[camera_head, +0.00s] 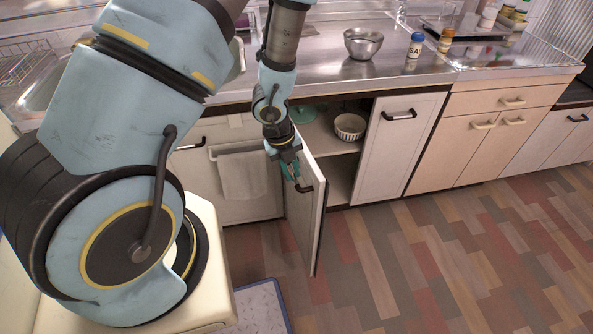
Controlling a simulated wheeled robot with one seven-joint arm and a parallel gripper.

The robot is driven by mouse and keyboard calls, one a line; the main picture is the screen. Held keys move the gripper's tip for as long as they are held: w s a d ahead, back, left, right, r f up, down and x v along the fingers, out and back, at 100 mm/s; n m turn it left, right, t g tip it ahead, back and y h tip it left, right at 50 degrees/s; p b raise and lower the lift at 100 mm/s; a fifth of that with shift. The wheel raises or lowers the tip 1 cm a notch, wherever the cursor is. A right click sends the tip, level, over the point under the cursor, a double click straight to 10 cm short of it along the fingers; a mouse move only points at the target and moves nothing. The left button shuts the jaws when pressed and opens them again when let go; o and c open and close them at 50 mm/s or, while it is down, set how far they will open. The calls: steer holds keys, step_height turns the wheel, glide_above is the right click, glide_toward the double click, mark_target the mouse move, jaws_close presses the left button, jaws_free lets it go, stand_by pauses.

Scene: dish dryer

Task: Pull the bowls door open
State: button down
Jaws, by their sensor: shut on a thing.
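The bowls door (308,222) is a pale cabinet door with a dark handle (304,187) near its top. It stands swung well out from the cabinet, over the floor. Behind it, the cabinet's shelves show, with a white ribbed bowl (349,127) and a green dish (303,114) on the upper shelf. My gripper (292,176) reaches down at the door's upper part and is shut on its handle. The fingertips are small in the picture and partly hidden against the door.
A closed door (398,150) is right of the opening. A towel (242,174) hangs on the front at left. A metal bowl (363,43) and bottles (415,46) stand on the counter (330,72). The floor (440,250) at right is clear. A mat (262,306) lies near my base.

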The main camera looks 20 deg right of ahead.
stand_by(0.3)
steer(key=c, duration=0.8)
jaws_free()
steer(key=shift+c, duration=0.2)
steer(key=shift+r, duration=0.1)
step_height(320, 180, up, 10)
steer(key=a+p, duration=0.2)
steer(key=p, duration=0.1)
steer(key=shift+r, duration=0.25)
